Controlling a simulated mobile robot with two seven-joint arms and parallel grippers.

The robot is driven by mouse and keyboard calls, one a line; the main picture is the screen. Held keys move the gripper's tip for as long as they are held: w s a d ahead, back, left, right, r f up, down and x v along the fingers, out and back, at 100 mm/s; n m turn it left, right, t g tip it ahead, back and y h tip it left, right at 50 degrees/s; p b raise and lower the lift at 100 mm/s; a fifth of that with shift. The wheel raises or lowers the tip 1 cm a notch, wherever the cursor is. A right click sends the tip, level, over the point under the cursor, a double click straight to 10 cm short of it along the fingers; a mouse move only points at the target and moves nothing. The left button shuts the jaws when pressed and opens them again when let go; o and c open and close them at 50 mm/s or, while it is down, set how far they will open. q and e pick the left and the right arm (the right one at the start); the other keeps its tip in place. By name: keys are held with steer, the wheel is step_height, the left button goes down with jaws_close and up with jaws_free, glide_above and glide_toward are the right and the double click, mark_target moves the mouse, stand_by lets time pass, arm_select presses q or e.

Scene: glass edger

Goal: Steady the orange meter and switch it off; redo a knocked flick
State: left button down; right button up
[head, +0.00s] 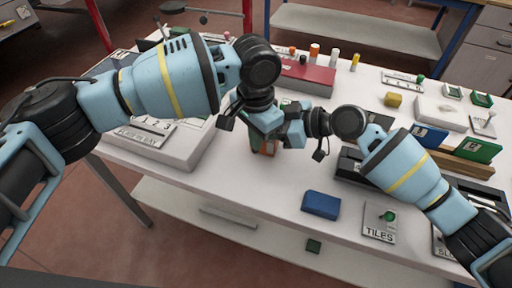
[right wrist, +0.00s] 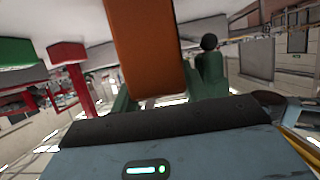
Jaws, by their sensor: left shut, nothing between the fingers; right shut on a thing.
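The orange meter (head: 268,147) stands on the white table near its middle. In the head view my two grippers hide most of it, leaving a small orange and green part. In the right wrist view its orange body (right wrist: 146,45) fills the upper middle, upright and close. My right gripper (right wrist: 165,92) is shut on the meter. My left gripper (head: 262,124) is shut and empty, coming down from above right at the meter's top. I cannot tell whether it touches the meter. The meter's switch and its setting are hidden in the head view.
A blue block (head: 321,205) lies in front to the right, beside a TILES plate (head: 383,222) with a green knob. A red box (head: 305,78) stands behind the grippers. A grey-white day-counter board (head: 165,140) lies left. The table front between is clear.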

stand_by(0.3)
arm_select(q)
step_height(320, 180, up, 7)
steer(key=s, duration=0.1)
steer(key=shift+a, duration=0.2)
stand_by(0.6)
arm_select(e)
steer(key=o, duration=1.2)
steer(key=v, duration=1.2)
arm_select(q)
steer(key=shift+s+f, duration=0.1)
arm_select(e)
steer(key=shift+f, duration=0.1)
